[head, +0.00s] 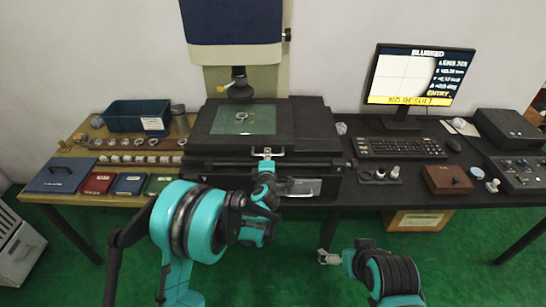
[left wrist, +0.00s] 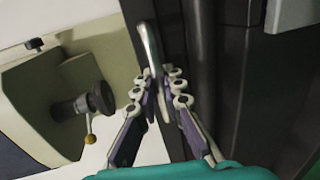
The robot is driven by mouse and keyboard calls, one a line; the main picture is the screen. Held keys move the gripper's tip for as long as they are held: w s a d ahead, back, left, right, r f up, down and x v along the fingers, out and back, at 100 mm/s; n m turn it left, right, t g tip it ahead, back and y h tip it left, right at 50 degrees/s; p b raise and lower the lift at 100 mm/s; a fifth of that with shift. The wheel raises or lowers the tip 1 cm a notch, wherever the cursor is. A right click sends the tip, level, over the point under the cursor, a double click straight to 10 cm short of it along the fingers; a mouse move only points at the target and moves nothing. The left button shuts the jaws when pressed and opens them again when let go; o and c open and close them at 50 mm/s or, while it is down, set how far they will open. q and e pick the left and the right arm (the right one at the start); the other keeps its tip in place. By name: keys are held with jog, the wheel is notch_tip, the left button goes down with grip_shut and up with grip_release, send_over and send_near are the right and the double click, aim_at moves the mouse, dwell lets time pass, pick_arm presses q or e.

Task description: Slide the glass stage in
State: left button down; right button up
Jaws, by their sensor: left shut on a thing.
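The glass stage (head: 222,121) is a greenish pane in a dark frame on the black measuring machine, below its lens (head: 239,86). A metal bearing ring (head: 241,116) lies on the glass. A pale bar handle (head: 281,151) is on the machine's front side. My left gripper (head: 267,157) is at this handle. In the left wrist view, my left gripper (left wrist: 163,88) is shut on the metal handle (left wrist: 149,42), with a finger on each side. My right gripper (head: 328,257) is low in front of the table, away from the stage; its finger opening is unclear.
Left of the machine are a blue bin (head: 136,115), rows of rings and coloured boxes. At right are a monitor (head: 416,75) reading "NO RESULT", a keyboard (head: 402,148) and a brown box (head: 447,180). Green floor is clear in front.

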pick_arm(q)
jog(key=shift+a, duration=0.65)
jog(key=c, duration=1.9)
grip_release()
jog(key=shift+a, duration=0.1)
jog(key=v, duration=1.2)
